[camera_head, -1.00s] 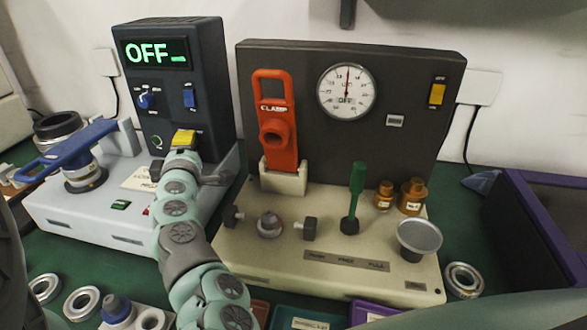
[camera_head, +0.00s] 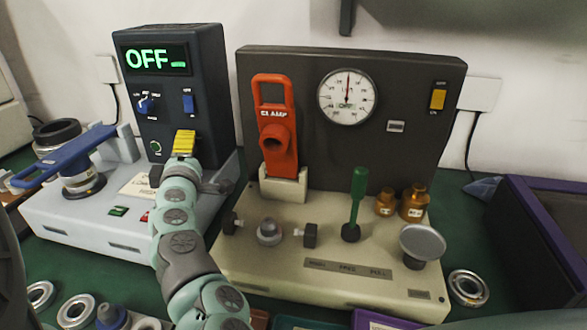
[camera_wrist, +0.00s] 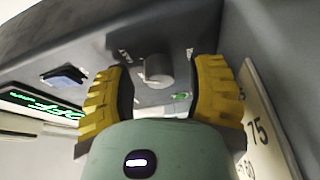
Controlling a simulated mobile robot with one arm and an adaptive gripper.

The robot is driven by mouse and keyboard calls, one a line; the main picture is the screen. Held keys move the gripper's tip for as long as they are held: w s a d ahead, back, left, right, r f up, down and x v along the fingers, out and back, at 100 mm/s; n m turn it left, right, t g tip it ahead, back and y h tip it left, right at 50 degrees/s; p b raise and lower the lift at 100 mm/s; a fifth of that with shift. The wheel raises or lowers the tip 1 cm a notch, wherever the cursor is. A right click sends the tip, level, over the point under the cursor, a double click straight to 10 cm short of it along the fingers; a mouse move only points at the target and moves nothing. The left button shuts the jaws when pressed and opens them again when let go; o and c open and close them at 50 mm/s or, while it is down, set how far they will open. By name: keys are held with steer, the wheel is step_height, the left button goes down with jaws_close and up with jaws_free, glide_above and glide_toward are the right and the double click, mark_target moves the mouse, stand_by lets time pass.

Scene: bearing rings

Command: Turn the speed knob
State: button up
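The dark control box (camera_head: 215,95) stands on the left machine, its display (camera_head: 156,59) reading OFF. A grey knob (camera_wrist: 158,69) shows between my gripper's fingers in the wrist view; in the head view it is hidden behind my gripper. A blue knob (camera_head: 146,104) is at the box's upper left, with small marks above it. I cannot read the grey knob's label, so which knob is the speed knob is unclear. My gripper (camera_head: 184,143) is at the lower right of the box face. Its yellow fingers are apart, one on each side of the grey knob, with gaps visible.
A blue switch (camera_head: 188,103) and a green button (camera_head: 155,147) are on the same box face. The right machine has an orange clamp handle (camera_head: 277,140), a gauge (camera_head: 346,96) and a green lever (camera_head: 356,200).

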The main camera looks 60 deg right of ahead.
steer(key=shift+a, duration=0.1)
steer(key=v, duration=1.2)
stand_by(0.6)
